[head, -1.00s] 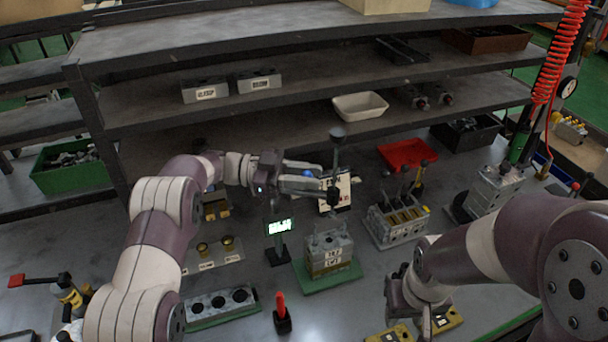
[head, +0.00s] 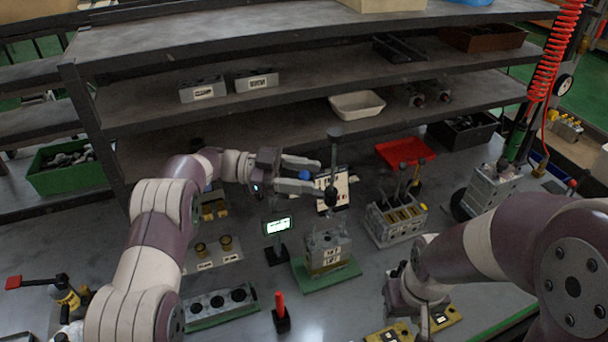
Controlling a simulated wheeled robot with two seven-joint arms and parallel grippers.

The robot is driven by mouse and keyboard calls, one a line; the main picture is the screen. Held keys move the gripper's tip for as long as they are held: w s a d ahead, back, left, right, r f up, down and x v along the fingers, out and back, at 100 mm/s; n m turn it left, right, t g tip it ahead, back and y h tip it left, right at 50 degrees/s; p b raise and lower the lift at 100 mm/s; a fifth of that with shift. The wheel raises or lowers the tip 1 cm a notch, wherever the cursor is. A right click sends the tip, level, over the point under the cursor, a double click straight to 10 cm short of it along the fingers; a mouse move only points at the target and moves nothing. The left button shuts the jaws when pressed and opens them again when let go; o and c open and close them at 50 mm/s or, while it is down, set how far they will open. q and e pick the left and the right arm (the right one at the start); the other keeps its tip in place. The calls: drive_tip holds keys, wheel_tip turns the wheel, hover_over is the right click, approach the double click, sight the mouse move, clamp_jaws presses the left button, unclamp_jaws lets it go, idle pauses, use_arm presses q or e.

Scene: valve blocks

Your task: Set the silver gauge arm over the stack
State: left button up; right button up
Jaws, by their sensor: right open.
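A dark upright rod with a round knob (head: 335,132) and a lower dark part (head: 331,196) rises above or just behind the stack. It seems to belong to the gauge, but I cannot clearly make out its silver arm. My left gripper (head: 319,177) is open just left of the rod, its fingers pointing right, above and behind the stack. I cannot tell whether it touches the rod. My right gripper (head: 426,322) is open and low at the front right, partly hidden by its own arm.
A small lit display (head: 277,226) stands left of the stack. A red-handled tool (head: 281,312) is in front. A grey valve block with levers (head: 396,222) stands to the right, with a red tray (head: 405,152) behind. Yellow blocks (head: 444,317) lie near my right gripper.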

use_arm(q)
drive_tip(key=b+v, duration=0.3)
drive_tip(key=v, duration=0.9)
drive_tip(key=shift+a, duration=0.35)
drive_tip(key=shift+w+f, duration=0.1)
